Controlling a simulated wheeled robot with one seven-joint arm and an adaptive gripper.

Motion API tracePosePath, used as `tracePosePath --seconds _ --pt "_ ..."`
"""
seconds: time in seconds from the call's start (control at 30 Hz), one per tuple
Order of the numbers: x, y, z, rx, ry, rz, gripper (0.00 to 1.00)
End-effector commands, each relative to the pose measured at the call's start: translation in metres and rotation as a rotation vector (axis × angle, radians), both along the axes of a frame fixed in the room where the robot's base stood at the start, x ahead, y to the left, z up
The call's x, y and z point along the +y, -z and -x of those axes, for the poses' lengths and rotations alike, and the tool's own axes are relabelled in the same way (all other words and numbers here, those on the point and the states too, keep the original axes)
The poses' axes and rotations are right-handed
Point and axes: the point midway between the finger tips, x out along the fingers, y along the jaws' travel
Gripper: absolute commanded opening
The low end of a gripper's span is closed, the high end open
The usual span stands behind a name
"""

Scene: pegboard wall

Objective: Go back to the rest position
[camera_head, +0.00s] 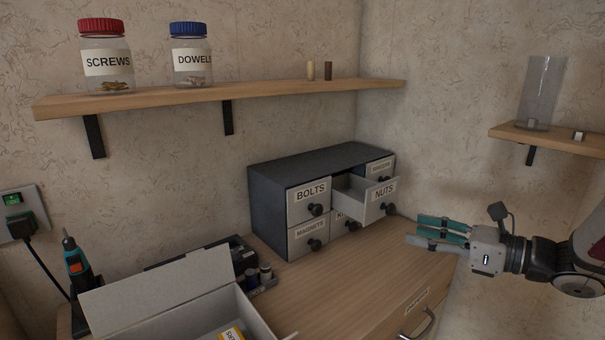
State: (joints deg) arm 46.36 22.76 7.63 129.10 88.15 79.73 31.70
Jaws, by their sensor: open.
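My gripper (442,232) is at the right of the head view, pointing left. Its teal-padded fingers are apart and nothing shows between them. It is in front of and to the right of a dark drawer cabinet (266,200) on the wooden workbench (345,285). The cabinet's NUTS drawer (377,203) is pulled out. The BOLTS drawer (308,202) and the MAGNETS drawer (306,233) look shut. The gripper is apart from the open drawer's knob. The inside of the drawer is mostly hidden.
A wooden shelf (230,96) holds a SCREWS jar (106,62), a DOWELS jar (190,60) and two small pegs. A right shelf (555,140) holds a clear tube (542,92).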

Motion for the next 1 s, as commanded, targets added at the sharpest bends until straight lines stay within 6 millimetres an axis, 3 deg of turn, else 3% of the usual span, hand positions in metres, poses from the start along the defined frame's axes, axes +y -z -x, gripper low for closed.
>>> tracePosePath --seconds 0.03,0.1,0.2,0.4,0.53,0.7,0.8,1.0 --pt "0.028 -0.017 0.016 -0.021 -0.092 0.094 0.48" --pt "0.061 -0.028 0.042 -0.051 -0.224 0.23 0.48" --pt "0.097 -0.039 0.082 -0.106 -0.405 0.423 0.48" --pt "0.135 -0.054 0.165 -0.255 -0.753 0.809 0.48" --pt "0.137 -0.064 0.213 -0.375 -0.962 1.058 0.48" --pt "0.122 -0.081 0.263 -0.556 -1.214 1.386 0.48" --pt "0.108 -0.093 0.285 -0.668 -1.345 1.574 0.48" --pt "0.082 -0.118 0.308 -0.841 -1.52 1.864 0.48"
